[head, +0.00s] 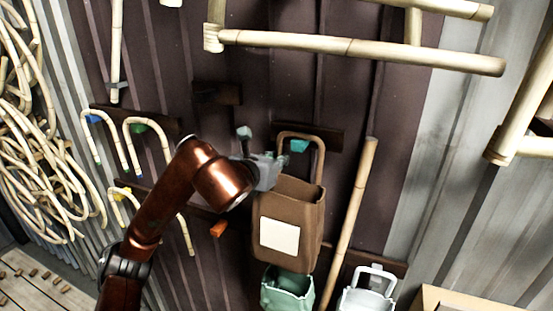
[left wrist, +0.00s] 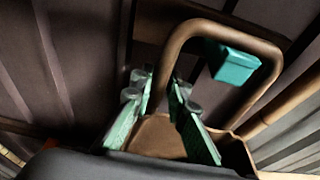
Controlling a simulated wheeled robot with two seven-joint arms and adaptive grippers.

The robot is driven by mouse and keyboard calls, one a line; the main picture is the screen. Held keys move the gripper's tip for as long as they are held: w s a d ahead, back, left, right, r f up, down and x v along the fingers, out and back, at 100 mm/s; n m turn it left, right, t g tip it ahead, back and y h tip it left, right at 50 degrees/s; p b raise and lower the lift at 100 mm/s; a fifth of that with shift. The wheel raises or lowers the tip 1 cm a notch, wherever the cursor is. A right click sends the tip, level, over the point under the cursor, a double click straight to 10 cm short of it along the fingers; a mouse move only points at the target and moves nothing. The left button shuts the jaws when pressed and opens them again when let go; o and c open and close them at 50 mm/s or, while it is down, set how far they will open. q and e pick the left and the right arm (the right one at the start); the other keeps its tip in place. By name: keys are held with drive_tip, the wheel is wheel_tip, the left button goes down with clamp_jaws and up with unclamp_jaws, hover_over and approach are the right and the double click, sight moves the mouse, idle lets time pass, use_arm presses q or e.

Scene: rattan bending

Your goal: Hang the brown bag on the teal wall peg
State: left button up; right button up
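The brown bag (head: 304,212) with a white label is upright against the dark wall, with its stiff arched handle (head: 320,158) upward. The teal wall peg (head: 299,146) shows inside the handle loop, just under its top; it also shows in the left wrist view (left wrist: 235,66). I cannot tell whether the handle rests on the peg. My left gripper (head: 272,165) is at the bag's upper left. In the left wrist view its green-padded fingers (left wrist: 163,95) are on both sides of the handle's near leg and look closed on it. My right gripper is out of view.
A mint bag (head: 288,290) and a pale grey bag (head: 368,298) are below. A rattan pole (head: 350,220) stands close to the right of the brown bag. Bent canes (head: 150,128) hang at left near blue, green and yellow pegs. An orange peg (head: 218,229) is lower left.

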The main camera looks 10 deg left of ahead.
use_arm(q)
drive_tip(key=o, duration=0.3)
drive_tip(key=shift+s, duration=0.15)
drive_tip(key=v, duration=1.2)
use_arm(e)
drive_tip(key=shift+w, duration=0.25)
